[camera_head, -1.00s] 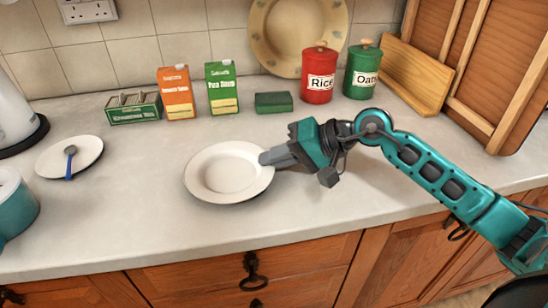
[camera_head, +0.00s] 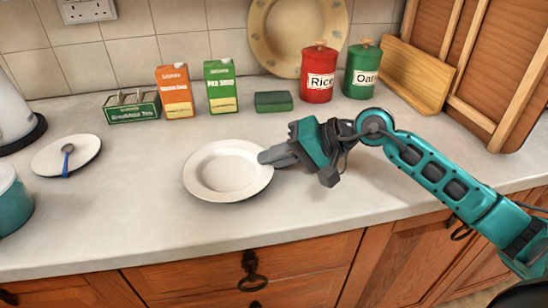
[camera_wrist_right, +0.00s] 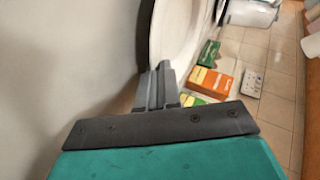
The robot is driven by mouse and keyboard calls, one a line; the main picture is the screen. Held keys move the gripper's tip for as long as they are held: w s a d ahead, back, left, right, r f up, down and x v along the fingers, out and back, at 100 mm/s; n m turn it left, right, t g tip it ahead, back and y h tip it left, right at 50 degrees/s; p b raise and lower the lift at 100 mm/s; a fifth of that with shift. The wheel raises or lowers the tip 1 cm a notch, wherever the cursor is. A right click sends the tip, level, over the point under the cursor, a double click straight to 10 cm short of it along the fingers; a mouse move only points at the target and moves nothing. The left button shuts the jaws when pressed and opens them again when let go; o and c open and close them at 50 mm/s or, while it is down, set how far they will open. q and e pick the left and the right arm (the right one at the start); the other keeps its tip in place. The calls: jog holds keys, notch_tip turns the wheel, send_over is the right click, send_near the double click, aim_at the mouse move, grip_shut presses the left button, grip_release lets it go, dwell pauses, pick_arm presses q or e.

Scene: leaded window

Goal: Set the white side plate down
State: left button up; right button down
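The white side plate (camera_head: 228,171) is level, over the middle of the counter (camera_head: 330,215). I cannot tell whether its underside touches the counter or is slightly above it. My right gripper (camera_head: 268,157) comes in from the right, with its fingers at the plate's right rim. In the right wrist view the fingers (camera_wrist_right: 157,85) are close together on the edge of the plate (camera_wrist_right: 181,32), so the gripper looks shut on the rim. My left gripper is not in view.
A small plate with a blue-handled spoon (camera_head: 67,160) lies at the left, near a teal container (camera_head: 12,205). A tea box (camera_head: 133,106), two cartons, a green block (camera_head: 273,102) and canisters (camera_head: 319,75) stand along the back. Counter in front of the plate is clear.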

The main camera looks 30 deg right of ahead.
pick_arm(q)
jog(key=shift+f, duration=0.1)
pick_arm(e)
jog(key=shift+s+f, duration=0.2)
jog(key=shift+f, duration=0.5)
jog(key=c, duration=1.3)
grip_release()
jog(key=shift+o, duration=0.2)
jog(key=shift+s+d+r, duration=0.1)
jog(key=shift+s+d, duration=0.15)
jog(key=shift+d, duration=0.1)
jog(key=v, duration=0.3)
jog(key=b+v, duration=0.1)
jog(key=v, duration=0.3)
jog(key=r+v, duration=0.1)
jog(key=v, duration=0.2)
jog(key=shift+w+a+r, duration=0.1)
jog(key=shift+w+r, duration=0.1)
jog(key=shift+v, duration=1.05)
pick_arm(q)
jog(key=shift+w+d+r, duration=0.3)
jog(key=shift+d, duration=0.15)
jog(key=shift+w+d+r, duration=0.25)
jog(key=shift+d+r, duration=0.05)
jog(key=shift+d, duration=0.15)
pick_arm(e)
jog(key=shift+r, duration=0.1)
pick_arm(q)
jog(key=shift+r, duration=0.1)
